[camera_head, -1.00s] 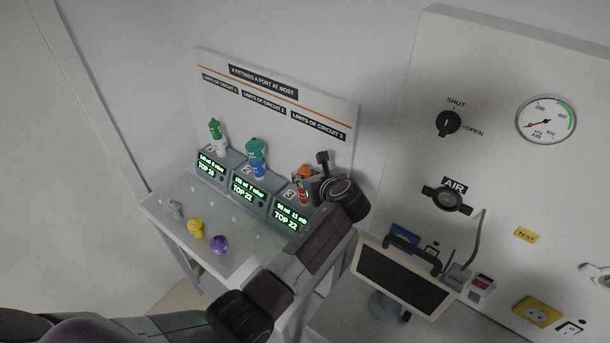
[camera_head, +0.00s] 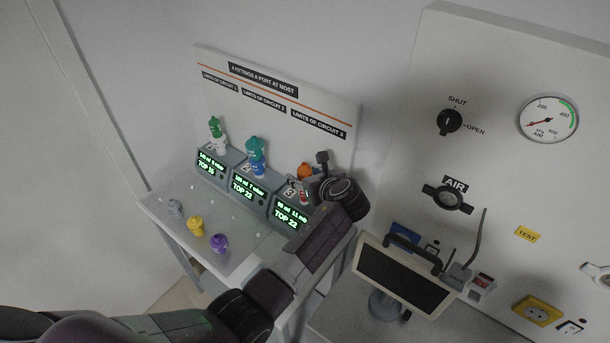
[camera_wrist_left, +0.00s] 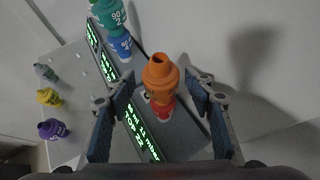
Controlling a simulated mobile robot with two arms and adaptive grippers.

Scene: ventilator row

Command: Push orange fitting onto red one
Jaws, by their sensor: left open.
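The orange fitting (camera_wrist_left: 160,80) stands on top of the red fitting (camera_wrist_left: 160,110) at the third port, the one at the right end of the row. In the head view the orange fitting (camera_head: 305,170) shows above the red fitting (camera_head: 304,196), partly behind my gripper. My left gripper (camera_head: 300,184) is at this stack. In the left wrist view its two fingers (camera_wrist_left: 160,95) stand apart, one on each side of the stack, with gaps showing. Whether the orange fitting is fully seated is not clear. My right gripper is not in view.
Teal and blue fittings (camera_head: 256,158) stand on the middle port, green and white ones (camera_head: 217,134) on the left port. Grey (camera_head: 175,208), yellow (camera_head: 196,226) and purple (camera_head: 219,243) fittings stand on the table front. A tablet-like screen (camera_head: 402,277) is at right.

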